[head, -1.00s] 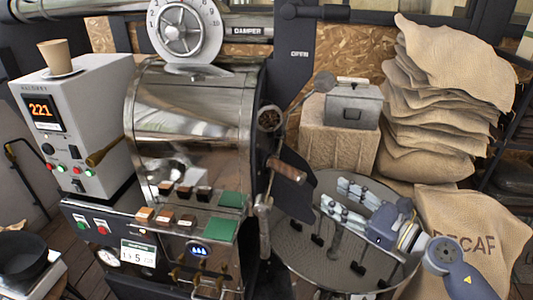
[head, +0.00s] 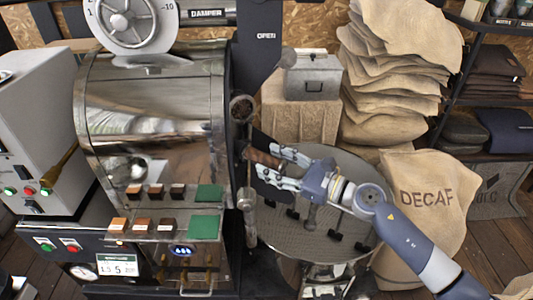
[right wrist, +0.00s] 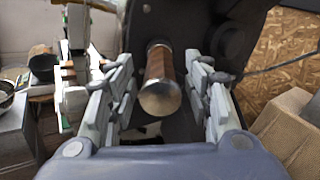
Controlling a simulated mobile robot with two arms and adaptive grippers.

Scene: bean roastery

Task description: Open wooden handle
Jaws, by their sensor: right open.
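The wooden handle (head: 262,158) is a brown grip with a metal end cap, on the front of the roaster (head: 150,110). In the right wrist view the handle (right wrist: 160,78) points toward the camera, between my two fingers. My right gripper (head: 269,163) is open, with its fingertips at the handle, one on each side. Gaps show between the fingers and the handle in the right wrist view. The fingers partly hide the handle in the head view. My left gripper is not in view.
The round cooling tray (head: 300,238) lies below my right arm. A stack of sacks (head: 390,75), a DECAF sack (head: 430,205) and a grey metal box (head: 312,75) stand to the right.

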